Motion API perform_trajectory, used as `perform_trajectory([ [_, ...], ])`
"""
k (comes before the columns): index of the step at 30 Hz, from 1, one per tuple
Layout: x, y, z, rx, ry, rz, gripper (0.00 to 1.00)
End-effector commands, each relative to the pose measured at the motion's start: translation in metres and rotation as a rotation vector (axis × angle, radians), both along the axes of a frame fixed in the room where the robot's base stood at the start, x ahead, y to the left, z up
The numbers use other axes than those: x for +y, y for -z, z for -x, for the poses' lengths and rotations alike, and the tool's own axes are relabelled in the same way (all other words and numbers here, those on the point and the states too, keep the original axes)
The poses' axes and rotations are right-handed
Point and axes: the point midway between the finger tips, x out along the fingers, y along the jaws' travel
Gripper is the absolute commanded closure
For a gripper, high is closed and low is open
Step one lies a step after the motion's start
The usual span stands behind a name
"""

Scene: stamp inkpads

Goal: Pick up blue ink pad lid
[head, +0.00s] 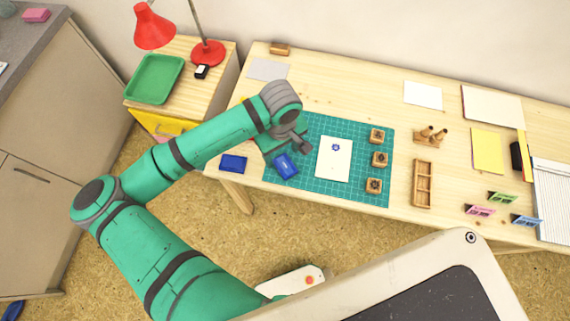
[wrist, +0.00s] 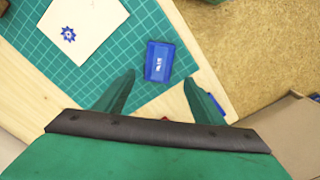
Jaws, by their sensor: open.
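A blue rectangular piece with a small white label (head: 285,166) lies on the green cutting mat and looks like the ink pad lid. In the wrist view the labelled blue piece (wrist: 158,62) lies ahead of my fingertips, roughly centred between them. A second, darker blue piece (head: 233,163), perhaps the pad itself, lies on bare wood left of the mat; in the wrist view part of it (wrist: 219,104) shows beyond my right finger. My gripper (wrist: 159,79) is open and empty; its tips are hard to make out in the head view (head: 283,147).
The cutting mat (head: 310,188) also holds a white card (head: 334,158) with a blue print and several wooden stamps (head: 379,159). A wooden tray (head: 423,184) stands right of it. A red lamp (head: 207,53) and green tray (head: 155,79) are on the side cabinet.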

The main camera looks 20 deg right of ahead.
Motion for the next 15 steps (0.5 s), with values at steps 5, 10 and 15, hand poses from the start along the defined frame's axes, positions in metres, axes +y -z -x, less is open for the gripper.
perform_trajectory([
  [5, -0.002, 0.02, 0.0, 0.001, 0.001, -0.002, 0.38],
  [10, -0.003, 0.042, 0.0, 0.002, 0.001, -0.002, 0.38],
  [15, -0.003, 0.051, 0.0, 0.001, 0.001, -0.001, 0.38],
])
